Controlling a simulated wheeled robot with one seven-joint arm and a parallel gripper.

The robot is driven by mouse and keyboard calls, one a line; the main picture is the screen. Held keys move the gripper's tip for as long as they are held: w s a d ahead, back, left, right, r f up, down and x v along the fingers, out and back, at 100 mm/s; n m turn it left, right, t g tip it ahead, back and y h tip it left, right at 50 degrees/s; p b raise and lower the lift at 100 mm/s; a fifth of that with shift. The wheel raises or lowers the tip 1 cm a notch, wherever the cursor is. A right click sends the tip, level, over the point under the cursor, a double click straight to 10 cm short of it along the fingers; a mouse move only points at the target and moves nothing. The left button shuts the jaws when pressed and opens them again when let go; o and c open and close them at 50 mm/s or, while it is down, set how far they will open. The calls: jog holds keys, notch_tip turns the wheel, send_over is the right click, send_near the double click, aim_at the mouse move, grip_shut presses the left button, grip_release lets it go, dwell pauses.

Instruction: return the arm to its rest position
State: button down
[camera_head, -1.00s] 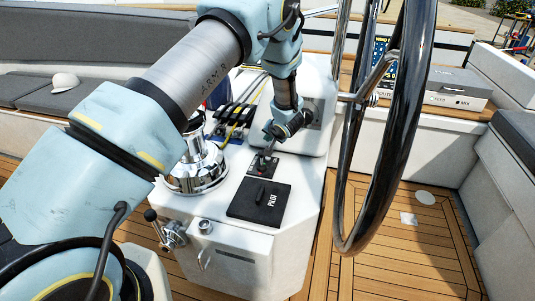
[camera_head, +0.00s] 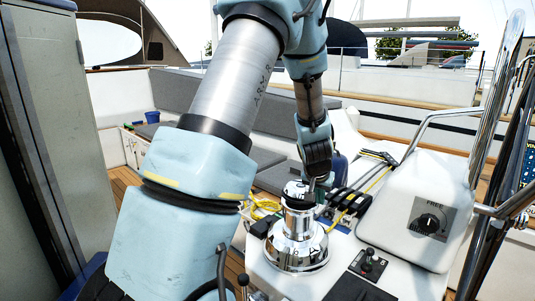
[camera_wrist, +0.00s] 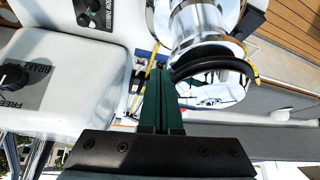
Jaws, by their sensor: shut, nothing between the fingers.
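My arm rises from the lower left and bends down over the cockpit console. My gripper (camera_head: 317,192) hangs beside or in front of the top of the chrome winch (camera_head: 297,248); I cannot tell whether they touch. In the wrist view, the two dark green fingers of my gripper (camera_wrist: 158,72) lie together, shut and empty. The chrome winch (camera_wrist: 205,50) shows just right of the fingertips there, with a black line or ring around it.
The white console carries black rope clutches (camera_head: 350,198), a yellow rope (camera_head: 265,206), a small joystick (camera_head: 370,260) and a white housing with a FREE/BRAKE knob (camera_head: 429,222). The steering wheel (camera_head: 488,190) stands at right. Grey seat cushions (camera_head: 205,98) lie behind. A grey cabinet (camera_head: 50,140) stands at left.

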jog(key=s+a+r+n+g+y, duration=0.1)
jog(key=s+a+r+n+g, duration=0.1)
jog(key=s+a, duration=0.7)
jog(key=s+a+r+n+g+y, duration=0.1)
jog(key=s+a+r+n, duration=0.1)
jog(key=s+a, duration=0.7)
jog(key=a+r, duration=0.1)
jog(key=a, duration=0.3)
jog(key=shift+s+a+r+n+g, duration=0.3)
jog(key=shift+s+a+r+g, duration=0.1)
dwell(0.4)
